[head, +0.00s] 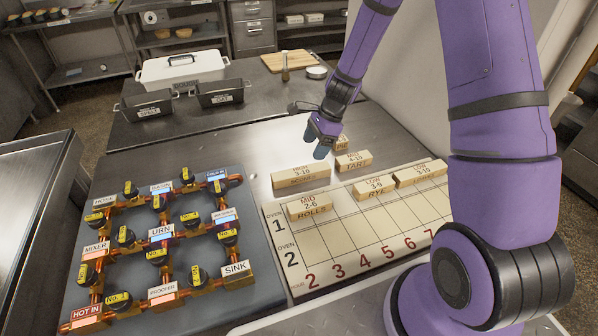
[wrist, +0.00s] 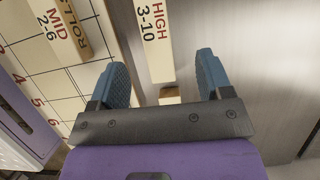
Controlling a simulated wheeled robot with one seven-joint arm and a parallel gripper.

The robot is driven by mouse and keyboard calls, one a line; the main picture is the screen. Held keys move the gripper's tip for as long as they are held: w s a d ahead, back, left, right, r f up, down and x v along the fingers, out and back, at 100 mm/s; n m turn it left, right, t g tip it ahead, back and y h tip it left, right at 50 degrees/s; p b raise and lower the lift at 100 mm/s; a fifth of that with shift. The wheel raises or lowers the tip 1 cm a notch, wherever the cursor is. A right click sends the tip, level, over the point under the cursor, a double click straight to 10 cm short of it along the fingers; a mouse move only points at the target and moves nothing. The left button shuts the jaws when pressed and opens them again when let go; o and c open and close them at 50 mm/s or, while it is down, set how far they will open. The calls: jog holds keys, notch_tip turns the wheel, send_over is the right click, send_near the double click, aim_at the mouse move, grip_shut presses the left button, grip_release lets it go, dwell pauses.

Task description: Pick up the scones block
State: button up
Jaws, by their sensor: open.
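The scones block (head: 301,177) is a long pale wooden block marked HIGH 3-10, lying on the steel table just behind the numbered oven board. Its front lettering is small and blurred. In the wrist view a HIGH 3-10 block (wrist: 154,40) lies ahead of the fingers, roughly in line with the gap. My gripper (head: 317,142) is open above the table, behind and a little right of the scones block in the head view. Its two blue fingers (wrist: 165,80) show in the wrist view with nothing held. A small wooden block end (wrist: 170,95) shows below, between them.
The TART block (head: 353,161) and partly hidden PIE block (head: 342,143) stand close by. The oven board (head: 345,250) bears the ROLLS block (head: 309,207), RYE block (head: 374,186) and another block (head: 420,174). A pipe-and-valve panel (head: 135,205) is at left; dark tins (head: 220,95) stand behind.

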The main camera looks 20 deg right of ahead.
aim_at(302, 170)
jog(key=x, duration=0.4)
jog(key=shift+s+a+f, duration=0.1)
jog(key=shift+a+f, duration=0.05)
jog(key=shift+f, duration=0.2)
jog(key=shift+s+a+x, duration=0.15)
jog(key=shift+x, duration=1.15)
jog(key=shift+s+a+x, duration=0.15)
jog(key=shift+s+x, duration=0.05)
jog(key=shift+x, duration=1.1)
jog(key=shift+r, duration=0.1)
jog(key=c, duration=1.1)
